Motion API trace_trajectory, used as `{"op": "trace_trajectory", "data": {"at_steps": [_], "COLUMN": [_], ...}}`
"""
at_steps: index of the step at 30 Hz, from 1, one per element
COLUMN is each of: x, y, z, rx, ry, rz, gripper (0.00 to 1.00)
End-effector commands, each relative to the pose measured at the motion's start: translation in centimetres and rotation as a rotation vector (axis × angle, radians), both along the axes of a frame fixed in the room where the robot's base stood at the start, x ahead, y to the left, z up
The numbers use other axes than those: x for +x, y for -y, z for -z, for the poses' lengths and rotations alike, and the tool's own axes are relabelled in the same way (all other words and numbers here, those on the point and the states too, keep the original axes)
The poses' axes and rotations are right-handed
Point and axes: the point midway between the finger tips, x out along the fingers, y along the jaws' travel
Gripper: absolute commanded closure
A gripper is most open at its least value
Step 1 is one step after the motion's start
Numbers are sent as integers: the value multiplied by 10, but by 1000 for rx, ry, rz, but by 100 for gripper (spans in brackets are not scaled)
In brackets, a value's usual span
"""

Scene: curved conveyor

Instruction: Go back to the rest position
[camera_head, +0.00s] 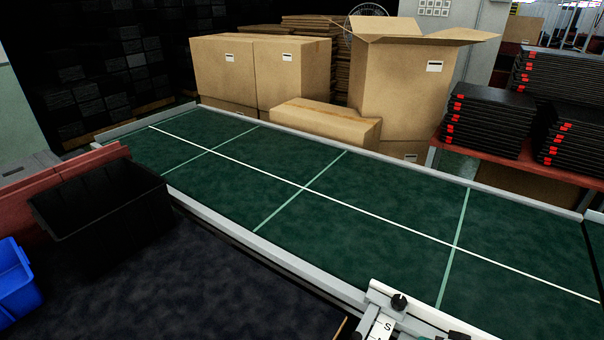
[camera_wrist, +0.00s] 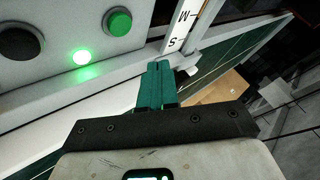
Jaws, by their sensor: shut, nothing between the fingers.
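My gripper (camera_wrist: 158,84) shows in the wrist view with its two green fingers shut together and nothing between them. Its fingertips point toward a white rail with a scale marked S and M (camera_wrist: 183,30). To their left is a light panel with a green button (camera_wrist: 117,22), a lit green lamp (camera_wrist: 82,57) and a dark round knob (camera_wrist: 20,42). Whether the fingertips touch the rail or panel, I cannot tell. My gripper does not show clearly in the head view.
An empty green conveyor (camera_head: 330,215) with white rails crosses the head view. Cardboard boxes (camera_head: 285,75) stand behind it. Stacked black cases (camera_head: 490,120) sit at right. A black bin (camera_head: 100,215) and a blue bin (camera_head: 12,285) are at left. The scale rail (camera_head: 380,325) is at the bottom.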

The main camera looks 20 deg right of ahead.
Motion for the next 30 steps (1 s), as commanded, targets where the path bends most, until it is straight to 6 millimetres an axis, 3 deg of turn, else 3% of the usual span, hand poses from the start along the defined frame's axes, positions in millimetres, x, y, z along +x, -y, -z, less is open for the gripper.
{"op": "trace_trajectory", "data": {"at_steps": [4, 7, 12, 15, 21, 30], "x": [-7, -28, -93, -132, -182, -191], "y": [-18, -52, -111, -128, -136, -136], "z": [5, 13, 15, 7, -14, -19], "rx": [-14, -53, -182, -266, -385, -408], "ry": [-38, -130, -355, -471, -609, -634], "rz": [-43, -132, -310, -376, -428, -433], "gripper": [100, 100, 100, 100, 100, 100]}}
